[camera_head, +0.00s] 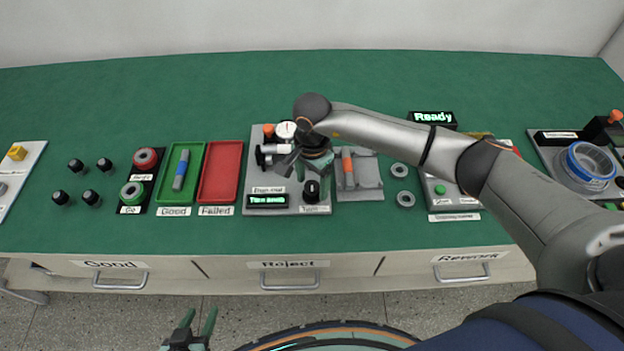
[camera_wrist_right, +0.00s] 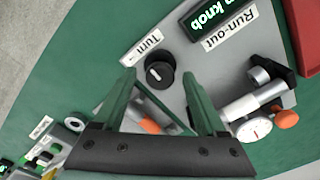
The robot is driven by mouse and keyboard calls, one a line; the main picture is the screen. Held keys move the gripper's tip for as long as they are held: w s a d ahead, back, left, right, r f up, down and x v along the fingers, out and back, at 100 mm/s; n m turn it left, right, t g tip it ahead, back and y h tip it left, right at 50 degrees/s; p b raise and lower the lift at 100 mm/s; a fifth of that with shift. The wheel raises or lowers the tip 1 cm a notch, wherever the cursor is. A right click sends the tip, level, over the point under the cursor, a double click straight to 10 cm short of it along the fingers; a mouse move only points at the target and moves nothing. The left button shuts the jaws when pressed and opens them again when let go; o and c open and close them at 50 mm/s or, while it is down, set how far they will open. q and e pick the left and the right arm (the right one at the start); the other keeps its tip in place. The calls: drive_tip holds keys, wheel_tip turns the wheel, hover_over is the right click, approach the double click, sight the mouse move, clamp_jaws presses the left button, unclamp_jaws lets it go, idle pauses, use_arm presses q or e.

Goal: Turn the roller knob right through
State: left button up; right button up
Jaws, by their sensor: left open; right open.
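The black roller knob (camera_head: 311,191), marked "Turn", sits at the front right of the grey run-out station (camera_head: 288,207). In the right wrist view the knob (camera_wrist_right: 160,70) shows a white line on its top, between and beyond my fingertips. My right gripper (camera_head: 305,170) is open and empty above the station, just behind the knob in the head view. Its two fingers (camera_wrist_right: 158,78) appear apart from the knob. The station's display (camera_head: 267,200) is lit with green "Turn knob" text. My left gripper (camera_head: 199,318) is open and empty, low in front of the drawers.
A dial gauge (camera_head: 285,130) and an orange knob (camera_head: 268,129) stand at the back of the station. A red Failed tray (camera_head: 220,172) and a green Good tray holding a blue-grey part (camera_head: 181,170) lie left. A grey plate with an orange-tipped tool (camera_head: 347,165) lies right.

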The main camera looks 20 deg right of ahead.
clamp_jaws()
idle(0.5)
